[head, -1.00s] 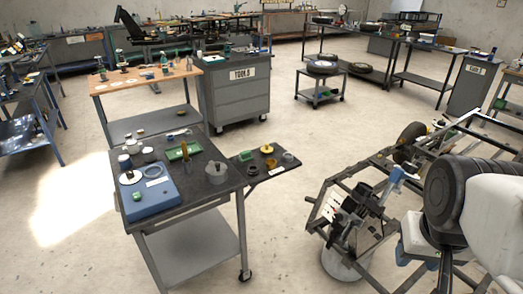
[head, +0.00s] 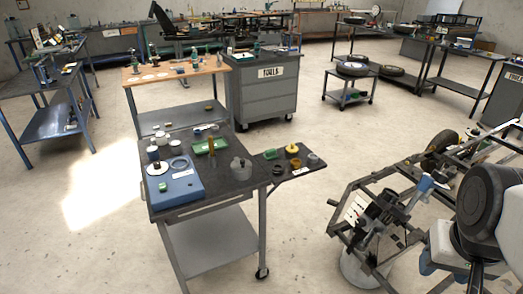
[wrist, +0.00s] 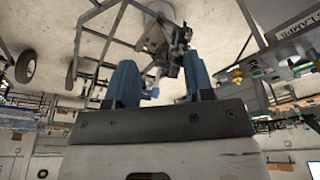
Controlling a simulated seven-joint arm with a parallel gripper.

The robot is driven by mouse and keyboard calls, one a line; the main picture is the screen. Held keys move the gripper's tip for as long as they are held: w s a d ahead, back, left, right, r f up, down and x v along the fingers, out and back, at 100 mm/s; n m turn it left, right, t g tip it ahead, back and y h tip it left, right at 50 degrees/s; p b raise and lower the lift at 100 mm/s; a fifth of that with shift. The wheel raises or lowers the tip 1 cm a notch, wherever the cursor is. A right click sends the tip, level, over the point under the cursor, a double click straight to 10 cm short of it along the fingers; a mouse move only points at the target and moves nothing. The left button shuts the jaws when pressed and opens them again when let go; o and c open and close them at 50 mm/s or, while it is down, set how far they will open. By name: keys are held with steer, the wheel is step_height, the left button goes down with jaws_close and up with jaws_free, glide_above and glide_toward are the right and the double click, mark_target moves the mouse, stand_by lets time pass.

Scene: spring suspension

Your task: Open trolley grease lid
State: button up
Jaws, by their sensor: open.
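A trolley (head: 222,193) with a dark top stands left of centre in the head view. On its right part is a grey round pot (head: 240,170) with a knob on top, which looks closed. I cannot tell for sure that this is the grease container. My gripper, with two blue fingers, is open and empty in the wrist view (wrist: 160,66). It points toward the vehicle frame (wrist: 95,45). In the head view my arm is at the lower right, well away from the trolley, and the gripper is only partly visible.
The trolley also holds a blue box (head: 176,190), a green tray (head: 207,146) and small jars. A side shelf (head: 292,169) carries a yellow part and cups. The vehicle frame (head: 378,190) stands between my arm and the trolley.

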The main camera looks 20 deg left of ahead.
steer(key=w+a+r+n, duration=0.2)
steer(key=w+a, duration=0.2)
steer(key=w, duration=0.5)
steer(key=w+a+r+n, duration=0.15)
steer(key=w+a, duration=0.25)
steer(key=w, duration=0.4)
steer(key=n+g, duration=0.3)
steer(key=n, duration=0.6)
glide_above(243, 160)
step_height(243, 160, down, 21)
steer(key=shift+s+d+f, duration=0.1)
steer(key=shift+a+f, duration=0.1)
steer(key=shift+a, duration=0.1)
steer(key=shift+f, duration=0.1)
steer(key=shift+f, duration=3.85)
